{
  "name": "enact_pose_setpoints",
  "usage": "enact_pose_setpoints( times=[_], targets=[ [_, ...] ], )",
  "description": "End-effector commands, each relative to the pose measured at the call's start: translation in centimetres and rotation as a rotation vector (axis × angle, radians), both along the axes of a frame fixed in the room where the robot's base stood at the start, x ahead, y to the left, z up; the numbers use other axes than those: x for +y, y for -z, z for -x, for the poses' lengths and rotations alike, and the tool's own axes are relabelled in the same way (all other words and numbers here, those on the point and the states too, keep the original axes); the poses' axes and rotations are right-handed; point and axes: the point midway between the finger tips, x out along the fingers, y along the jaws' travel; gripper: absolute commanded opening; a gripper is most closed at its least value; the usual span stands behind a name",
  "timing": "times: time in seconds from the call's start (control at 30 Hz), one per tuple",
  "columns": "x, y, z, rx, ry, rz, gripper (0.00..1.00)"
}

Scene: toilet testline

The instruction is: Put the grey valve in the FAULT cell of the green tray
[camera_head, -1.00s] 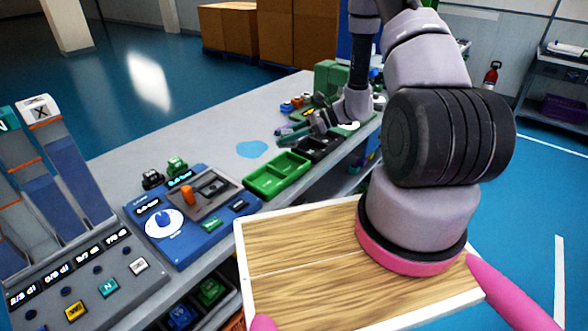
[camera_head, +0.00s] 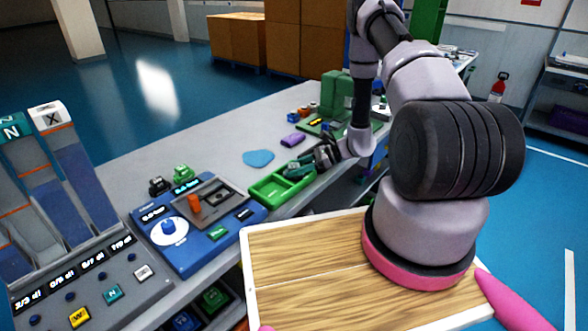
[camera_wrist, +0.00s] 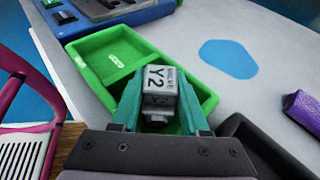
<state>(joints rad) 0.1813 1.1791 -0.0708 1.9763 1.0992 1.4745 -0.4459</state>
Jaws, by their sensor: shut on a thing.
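The grey valve (camera_wrist: 158,80), a block marked Y2, is held between the teal fingers of my gripper (camera_wrist: 160,105) in the wrist view. The green tray (camera_wrist: 84,63) has two cells. The valve is over the cell nearer my gripper and hides much of it; I cannot tell if it touches the floor. The other cell, farther away, looks empty. The small labels on the tray are too blurred to read. In the head view my gripper (camera_head: 302,166) is over the right end of the green tray (camera_head: 268,198), and the valve is not clear there.
A blue panel with a dial (camera_head: 190,235) stands left of the tray. A purple object (camera_head: 293,140) and a flat blue patch (camera_head: 258,158) lie on the grey bench behind it. A dark tray (camera_wrist: 275,150) is close to my gripper's right.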

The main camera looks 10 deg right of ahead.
Motion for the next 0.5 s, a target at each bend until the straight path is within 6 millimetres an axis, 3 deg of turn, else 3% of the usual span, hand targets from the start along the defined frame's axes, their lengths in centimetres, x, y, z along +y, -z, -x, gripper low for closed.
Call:
enact_pose_setpoints(
  times=[0.03, 0.07, 0.5],
  targets=[
    [0.00, 0.19, 0.01, 0.001, 0.000, 0.000, 0.00],
    [-0.01, 0.16, 0.01, 0.001, 0.000, 0.000, 0.56],
    [-0.65, -0.42, 0.01, 0.000, 0.003, 0.000, 0.57]
  ],
)
